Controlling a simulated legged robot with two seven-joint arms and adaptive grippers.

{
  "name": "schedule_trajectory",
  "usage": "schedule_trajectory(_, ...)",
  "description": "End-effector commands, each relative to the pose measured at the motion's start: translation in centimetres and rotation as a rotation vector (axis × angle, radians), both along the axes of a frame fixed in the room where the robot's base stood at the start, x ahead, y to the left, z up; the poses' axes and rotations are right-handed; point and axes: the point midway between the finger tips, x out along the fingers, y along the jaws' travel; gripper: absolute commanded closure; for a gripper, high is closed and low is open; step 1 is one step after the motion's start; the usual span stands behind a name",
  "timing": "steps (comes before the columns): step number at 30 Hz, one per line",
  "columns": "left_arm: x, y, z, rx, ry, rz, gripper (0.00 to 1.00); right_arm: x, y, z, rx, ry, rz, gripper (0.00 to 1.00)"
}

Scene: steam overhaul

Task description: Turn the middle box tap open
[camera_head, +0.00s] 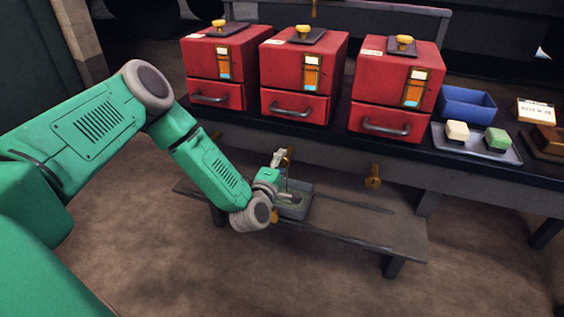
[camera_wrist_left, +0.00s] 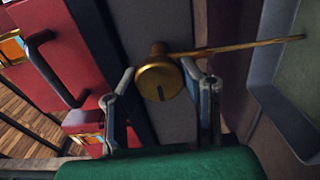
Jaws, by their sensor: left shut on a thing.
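The middle red box (camera_head: 303,77) stands on the dark bench between two like boxes. Its brass tap (camera_head: 289,153) sits below it at the bench front. In the left wrist view the tap's round, slotted knob (camera_wrist_left: 157,82) lies between my fingertips. A thin brass-coloured length (camera_wrist_left: 250,46) runs from the tap towards a grey tray; I cannot tell whether it is a spout or a stream. My left gripper (camera_head: 282,158) is shut on the tap, with a finger on either side in the left wrist view (camera_wrist_left: 160,73). My right gripper is not in view.
A grey tray (camera_head: 298,209) stands on the low shelf (camera_head: 365,220) under the tap. Other brass taps show under the left box (camera_head: 216,135) and the right box (camera_head: 373,177). A blue bin (camera_head: 467,104) and a tray with two blocks (camera_head: 497,151) stand at the right.

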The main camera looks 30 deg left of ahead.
Motion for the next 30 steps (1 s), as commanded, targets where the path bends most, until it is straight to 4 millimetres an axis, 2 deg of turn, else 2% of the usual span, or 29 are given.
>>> schedule_trajectory(1,-0.4,0.1,-0.7,-0.001,0.016,0.0,0.96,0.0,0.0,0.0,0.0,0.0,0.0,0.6)
schedule_trajectory(5,-0.4,0.1,-0.7,0.0,0.016,0.0,0.96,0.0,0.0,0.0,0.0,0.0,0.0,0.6)
schedule_trajectory(6,-0.4,0.1,-0.7,0.0,0.016,0.0,0.6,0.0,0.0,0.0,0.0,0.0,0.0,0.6)
schedule_trajectory(7,-0.4,0.1,-0.7,0.0,0.016,0.0,0.5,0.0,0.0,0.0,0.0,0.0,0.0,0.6)
schedule_trajectory(8,-0.4,0.1,-0.6,0.0,0.016,0.0,0.45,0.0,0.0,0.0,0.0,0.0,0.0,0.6)
schedule_trajectory(17,-0.3,0.0,-0.2,0.002,0.007,0.001,0.45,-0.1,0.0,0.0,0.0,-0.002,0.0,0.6)
schedule_trajectory(20,-0.9,-0.2,-0.2,0.002,0.007,0.0,0.45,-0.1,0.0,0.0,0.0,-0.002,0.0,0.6)
schedule_trajectory(23,-2.3,-0.5,-0.3,0.0,0.008,0.0,0.45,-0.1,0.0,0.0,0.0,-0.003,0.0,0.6)
schedule_trajectory(30,-7.3,-1.6,-0.4,-0.002,0.012,-0.001,0.45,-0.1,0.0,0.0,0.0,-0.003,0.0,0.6)
